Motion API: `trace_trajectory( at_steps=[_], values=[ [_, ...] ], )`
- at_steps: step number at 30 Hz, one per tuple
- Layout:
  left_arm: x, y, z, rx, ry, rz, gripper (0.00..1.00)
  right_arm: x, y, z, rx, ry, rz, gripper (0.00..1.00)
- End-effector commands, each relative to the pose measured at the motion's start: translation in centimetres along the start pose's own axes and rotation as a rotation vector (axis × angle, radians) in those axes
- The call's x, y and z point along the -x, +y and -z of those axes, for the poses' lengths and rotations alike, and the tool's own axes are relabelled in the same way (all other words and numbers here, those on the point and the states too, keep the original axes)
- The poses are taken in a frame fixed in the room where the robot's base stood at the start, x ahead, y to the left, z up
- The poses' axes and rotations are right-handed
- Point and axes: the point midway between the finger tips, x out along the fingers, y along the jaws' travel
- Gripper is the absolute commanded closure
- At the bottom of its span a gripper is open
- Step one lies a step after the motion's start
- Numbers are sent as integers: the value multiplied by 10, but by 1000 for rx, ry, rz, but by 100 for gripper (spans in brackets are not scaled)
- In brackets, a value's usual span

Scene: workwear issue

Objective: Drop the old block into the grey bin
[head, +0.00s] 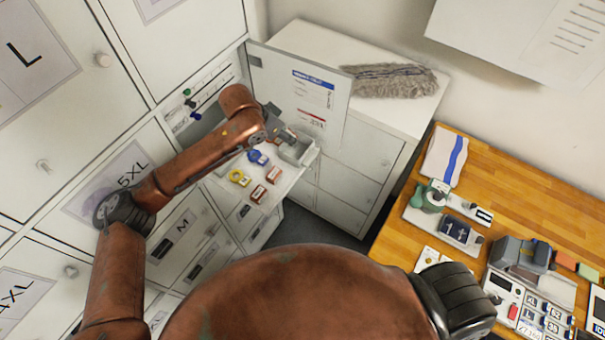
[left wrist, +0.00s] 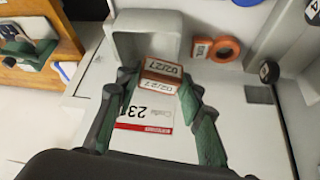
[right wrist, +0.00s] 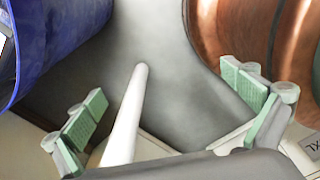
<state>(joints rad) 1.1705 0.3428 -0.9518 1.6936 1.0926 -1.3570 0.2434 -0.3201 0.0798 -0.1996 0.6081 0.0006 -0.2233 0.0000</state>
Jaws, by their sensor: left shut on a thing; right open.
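My left gripper (head: 288,137) reaches over the open locker shelf, beside the small grey bin (head: 303,152). In the left wrist view the left gripper (left wrist: 158,95) is shut on an orange-red block (left wrist: 160,78) with white labels reading 02/27. The block is at the near side of the grey bin (left wrist: 122,42), in front of its opening; whether it overlaps the rim I cannot tell. The head view hides the held block. My right gripper (right wrist: 165,115) is open and empty, away from the shelf, and out of the head view.
Blue (head: 258,157), yellow (head: 240,178) and red (head: 273,174) tagged items lie on the shelf near the bin. An open locker door (head: 300,95) stands behind. A wooden bench (head: 520,185) holds several things at right. A white rod (right wrist: 125,115) and blue item (right wrist: 60,40) are near my right gripper.

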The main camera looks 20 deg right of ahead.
Motion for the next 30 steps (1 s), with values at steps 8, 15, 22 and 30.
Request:
trace_trajectory(
  at_steps=[8, 15, 22, 30],
  values=[
    [-9, 1, -5, -3, 2, -1, 81, -13, 4, 53, 12, 68, -4, 0],
    [-8, 1, -4, -3, 2, -1, 59, -12, 2, 25, 6, 33, -2, 0],
    [-8, 1, -4, -2, 1, -1, 44, -12, 1, 14, 3, 18, -1, 0],
    [-8, 1, -4, -3, 2, -1, 44, -12, 4, 30, 9, 40, -4, 0]
  ],
)
